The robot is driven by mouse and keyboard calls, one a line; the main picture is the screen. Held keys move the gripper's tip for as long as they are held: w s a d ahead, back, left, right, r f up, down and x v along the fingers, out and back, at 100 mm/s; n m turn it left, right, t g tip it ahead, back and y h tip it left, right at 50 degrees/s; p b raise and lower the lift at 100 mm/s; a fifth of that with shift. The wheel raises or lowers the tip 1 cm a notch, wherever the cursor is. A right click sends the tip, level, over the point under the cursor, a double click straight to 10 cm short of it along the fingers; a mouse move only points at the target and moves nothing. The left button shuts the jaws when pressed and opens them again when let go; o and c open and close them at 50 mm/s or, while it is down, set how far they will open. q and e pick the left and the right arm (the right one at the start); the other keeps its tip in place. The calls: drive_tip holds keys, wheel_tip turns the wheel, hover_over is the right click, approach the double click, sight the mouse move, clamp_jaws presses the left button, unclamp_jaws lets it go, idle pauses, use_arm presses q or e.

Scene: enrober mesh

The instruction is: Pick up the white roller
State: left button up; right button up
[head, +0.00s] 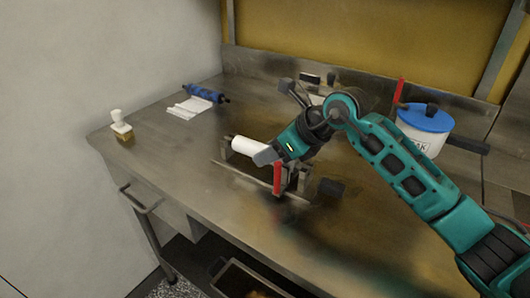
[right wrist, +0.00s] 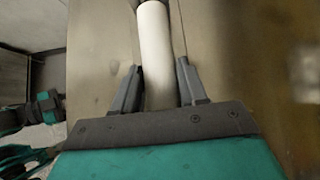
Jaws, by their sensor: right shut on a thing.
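The white roller (head: 249,146) lies across a metal stand (head: 226,152) on the steel worktop. My right gripper (head: 264,156) comes in from the right and is shut on the roller near its right part. In the right wrist view the white roller (right wrist: 156,45) runs up between the two grey fingers of my right gripper (right wrist: 160,82). The roller's right end is hidden behind the gripper in the head view. I cannot tell whether the roller is clear of the stand. My left gripper does not show in the head view.
A red upright part (head: 278,178) stands by the stand. A blue roller (head: 205,93) with white cloth (head: 190,108) lies at the back left, and a white-handled stamp (head: 121,124) at the left edge. A blue-lidded tub (head: 425,118) is behind my right arm. The left worktop is mostly clear.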

drive_tip(key=shift+r, duration=0.1)
clamp_jaws()
